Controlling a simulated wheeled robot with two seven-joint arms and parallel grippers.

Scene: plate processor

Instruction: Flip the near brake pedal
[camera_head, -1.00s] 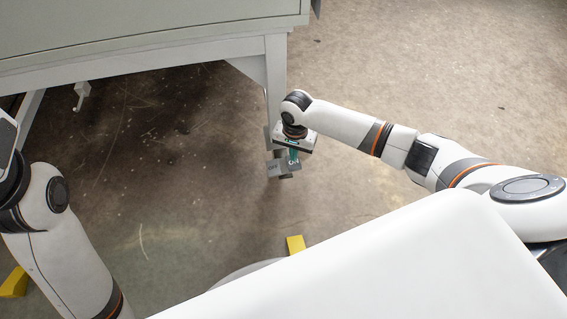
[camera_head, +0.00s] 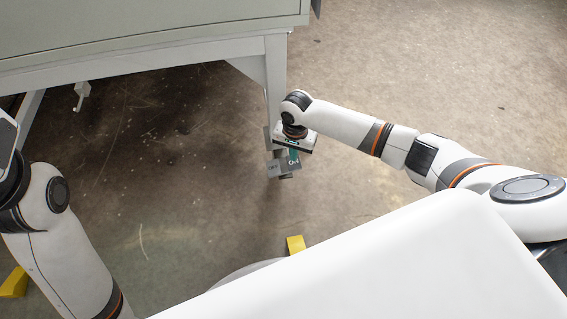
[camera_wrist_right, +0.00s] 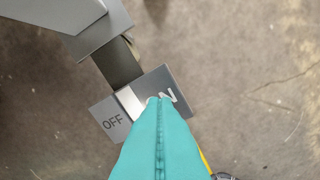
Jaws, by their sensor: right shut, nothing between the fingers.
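The near brake pedal (camera_head: 276,169) is a grey plate low beside the machine's near leg, with an OFF side and an ON side. In the right wrist view its OFF side (camera_wrist_right: 110,120) is at left and its ON side (camera_wrist_right: 178,88) at right. My right gripper (camera_head: 292,157) is shut and empty. Its teal fingertips (camera_wrist_right: 159,100) lie over the pedal's middle and ON side and hide part of the lettering. They look very close to the plate; I cannot tell if they touch. Only part of my left arm shows, and its gripper is out of view.
The grey machine (camera_head: 150,50) fills the upper left, with its leg (camera_head: 274,80) right behind the pedal. Another small pedal-like part (camera_head: 82,92) hangs farther left under the machine. The floor to the right is clear.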

